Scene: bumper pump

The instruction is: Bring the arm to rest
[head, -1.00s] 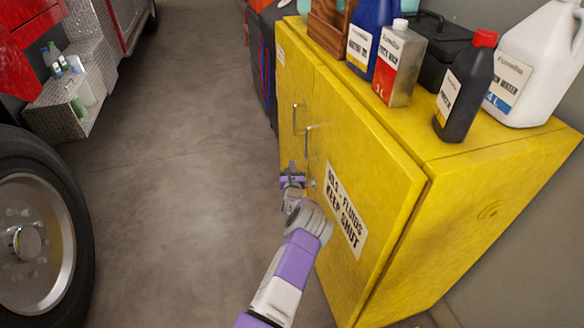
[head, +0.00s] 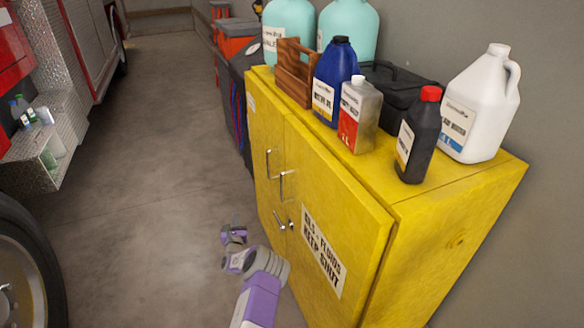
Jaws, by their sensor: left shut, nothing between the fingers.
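My left gripper (head: 236,232) is at the lower middle of the head view, over the concrete floor, just left of the yellow cabinet (head: 432,238). It is shut and empty. Its purple and grey arm comes up from the bottom edge. The gripper is apart from the cabinet's door handles (head: 282,186). The cabinet doors look closed, with a label reading "oils, fluids, keep shut" on the near door. My right gripper is not in view.
On the cabinet top stand a blue bottle (head: 335,85), a metal can (head: 360,115), a black bottle with a red cap (head: 419,138), a white jug (head: 480,105), a wooden crate (head: 294,75) and a black case (head: 397,97). A red vehicle with a tyre (head: 32,265) is at left. The floor (head: 165,170) between is clear.

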